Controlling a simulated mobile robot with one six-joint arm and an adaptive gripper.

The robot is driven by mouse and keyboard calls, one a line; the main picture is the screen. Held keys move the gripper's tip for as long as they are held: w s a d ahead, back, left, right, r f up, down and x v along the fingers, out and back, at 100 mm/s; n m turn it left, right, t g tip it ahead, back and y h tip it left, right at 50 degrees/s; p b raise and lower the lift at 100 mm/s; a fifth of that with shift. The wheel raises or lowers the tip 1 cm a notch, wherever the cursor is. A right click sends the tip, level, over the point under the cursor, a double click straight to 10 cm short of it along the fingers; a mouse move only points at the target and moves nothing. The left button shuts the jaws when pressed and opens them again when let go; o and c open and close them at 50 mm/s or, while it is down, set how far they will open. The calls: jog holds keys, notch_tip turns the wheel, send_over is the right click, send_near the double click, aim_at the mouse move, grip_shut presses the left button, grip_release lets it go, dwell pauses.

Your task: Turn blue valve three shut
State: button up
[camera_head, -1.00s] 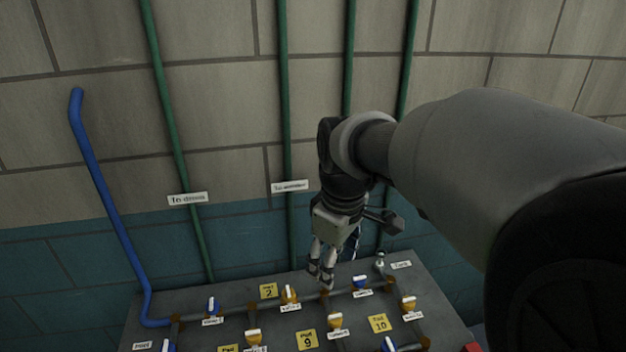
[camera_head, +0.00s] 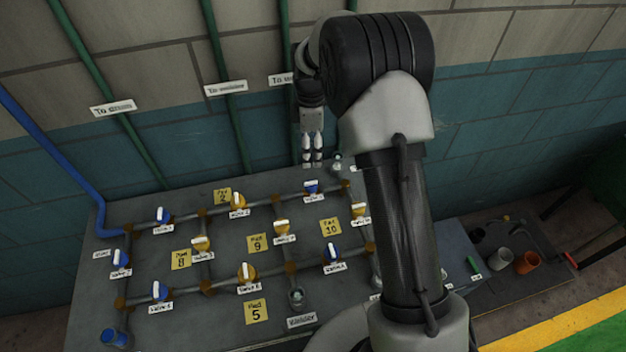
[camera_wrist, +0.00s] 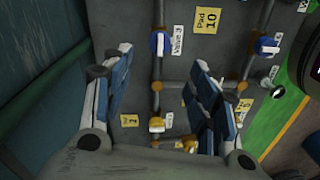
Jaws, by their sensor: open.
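Blue valve three (camera_head: 311,187) is on the back pipe of the grey panel, with a white bar handle and a tag. It also shows in the wrist view (camera_wrist: 159,43), tagged "Valve 3". There its white bar looks roughly in line with the pipe. My gripper (camera_head: 312,161) points down near the panel's back edge, just behind valve three in the head view. In the wrist view my gripper (camera_wrist: 162,62) is open and empty, its two fingers either side of the pipe below valve three in the picture. They appear apart from the valve; their height above the panel is unclear.
Yellow valve two (camera_head: 238,203) and blue valve one (camera_head: 162,215) are on the same pipe. Several other blue and yellow valves stand close by. Yellow pad 10 (camera_head: 330,228) lies in front of valve three. A small post (camera_head: 337,163) stands right of my gripper. The wall rises behind.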

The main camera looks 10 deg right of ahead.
aim_at(312, 182)
jog(key=f, duration=0.4)
jog(key=f+b, duration=0.1)
jog(key=f, duration=0.3)
jog(key=s+f+b, duration=0.1)
jog(key=f, duration=0.3)
jog(key=shift+f, duration=0.3)
jog(key=shift+c, duration=0.5)
jog(key=c, duration=1)
